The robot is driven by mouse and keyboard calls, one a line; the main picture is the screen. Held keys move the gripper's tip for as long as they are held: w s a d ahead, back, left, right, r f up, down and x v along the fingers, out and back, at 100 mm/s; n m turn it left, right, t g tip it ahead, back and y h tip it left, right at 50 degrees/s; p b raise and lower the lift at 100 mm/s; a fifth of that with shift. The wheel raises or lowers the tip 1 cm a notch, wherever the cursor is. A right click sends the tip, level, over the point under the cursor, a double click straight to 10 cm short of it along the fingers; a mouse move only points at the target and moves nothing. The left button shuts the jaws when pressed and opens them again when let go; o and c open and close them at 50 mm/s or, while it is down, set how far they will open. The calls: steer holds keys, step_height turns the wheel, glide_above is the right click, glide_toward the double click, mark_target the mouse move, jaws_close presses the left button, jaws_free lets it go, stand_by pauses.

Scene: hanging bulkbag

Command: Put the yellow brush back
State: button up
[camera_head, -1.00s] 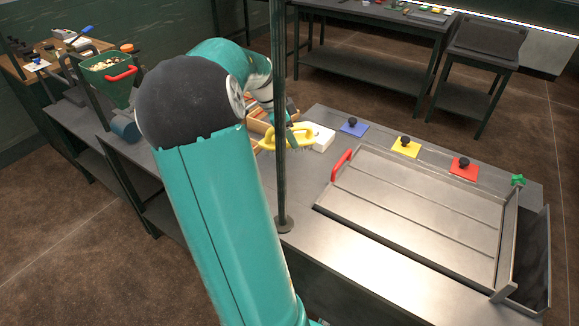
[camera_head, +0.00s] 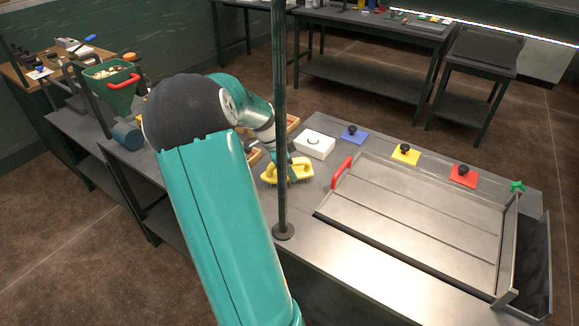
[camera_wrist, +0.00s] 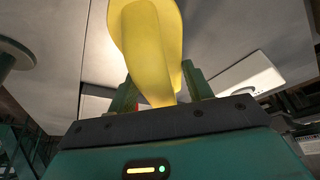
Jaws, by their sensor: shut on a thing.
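In the wrist view the brush's yellow body (camera_wrist: 150,45) rises between the two green fingers of my gripper (camera_wrist: 160,92). I cannot tell whether the brush touches the bench top. Its bristles are not clearly visible.
A dark post (camera_head: 279,110) stands close in front of the brush. A white block (camera_head: 314,146) lies behind it.

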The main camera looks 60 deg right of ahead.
steer(key=o, duration=0.9)
steer(key=shift+o, duration=0.2)
steer(key=v, duration=1.2)
steer(key=shift+d+r, duration=0.1)
steer(key=shift+r, duration=0.05)
steer(key=shift+w, duration=0.15)
steer(key=w+a+r+n+t+y, duration=0.1)
steer(key=w+a+r+n+t, duration=0.15)
steer(key=a+n, duration=0.45)
steer(key=w+a+r+n+t, duration=0.1)
steer(key=w+a+n, duration=0.2)
steer(key=a, duration=0.8)
steer(key=w+a+r+n+t+y, duration=0.1)
steer(key=w+a+r+n+t, duration=0.1)
steer(key=a+n, duration=0.5)
steer(key=s+a+n+t, duration=0.1)
steer(key=s+a+n, duration=0.1)
steer(key=a+n, duration=0.2)
steer(key=s+a+n+t, duration=0.1)
steer(key=a+n, duration=0.3)
steer(key=a, duration=0.6)
steer(key=s+a+n+t, duration=0.1)
steer(key=s+a+n, duration=0.2)
steer(key=a, duration=0.5)
steer(key=shift+s+n+t+y, duration=0.35)
steer(key=shift+s+n+y, duration=0.05)
